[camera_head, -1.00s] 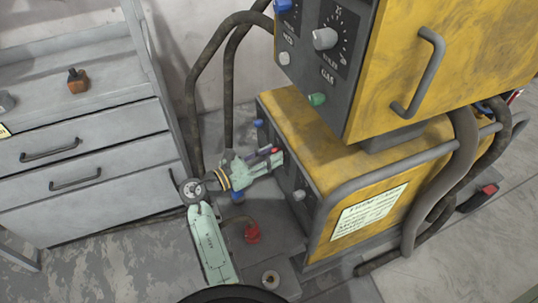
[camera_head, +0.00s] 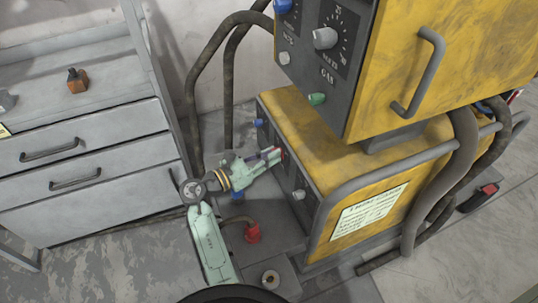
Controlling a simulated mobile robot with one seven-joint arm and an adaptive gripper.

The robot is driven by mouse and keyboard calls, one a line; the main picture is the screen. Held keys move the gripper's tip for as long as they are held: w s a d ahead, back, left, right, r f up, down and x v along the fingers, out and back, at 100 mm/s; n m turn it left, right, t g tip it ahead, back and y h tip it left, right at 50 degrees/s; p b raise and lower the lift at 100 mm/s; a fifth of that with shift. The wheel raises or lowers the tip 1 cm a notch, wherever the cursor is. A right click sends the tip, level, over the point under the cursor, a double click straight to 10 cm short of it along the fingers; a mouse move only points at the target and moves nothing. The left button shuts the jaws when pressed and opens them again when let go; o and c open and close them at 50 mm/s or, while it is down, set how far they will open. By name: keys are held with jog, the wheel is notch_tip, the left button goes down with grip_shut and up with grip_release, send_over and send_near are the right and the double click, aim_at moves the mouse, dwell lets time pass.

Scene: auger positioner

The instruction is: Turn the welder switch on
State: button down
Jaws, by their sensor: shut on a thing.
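The yellow welder stands at the right as two stacked boxes, a lower unit (camera_head: 385,165) and an upper unit (camera_head: 455,60). Both have dark front panels facing left. My gripper (camera_head: 275,155) comes from the left and meets the lower unit's front panel (camera_head: 292,180), with its fingertips at the panel's surface. It is shut on a small part there, which I take to be the welder switch. A bit of red shows at the fingertips. The fingers hide most of the switch, and its position cannot be read.
The lower panel has a blue knob (camera_head: 259,123) and a grey knob (camera_head: 299,194) near my gripper. Dark hoses (camera_head: 193,110) hang behind my arm. A grey drawer cabinet (camera_head: 90,205) stands at the left.

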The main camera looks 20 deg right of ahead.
jog(key=shift+s+f+m+g+h+b, duration=0.15)
jog(key=shift+m+h+b, duration=0.2)
jog(key=shift+m+b, duration=0.95)
jog(key=shift+s+f+m+g+h+b, duration=0.1)
jog(key=shift+m+g+h+b, duration=0.2)
jog(key=shift+m, duration=1.95)
jog(key=shift+s+f+m+g+h+b, duration=0.15)
jog(key=shift+m+h+b, duration=0.2)
jog(key=shift+m+b, duration=0.95)
jog(key=shift+m+p, duration=0.4)
jog(key=shift+m, duration=0.25)
jog(key=c, duration=1.6)
grip_release()
jog(key=shift+o, duration=0.2)
jog(key=shift+a, duration=0.1)
jog(key=v, duration=1.2)
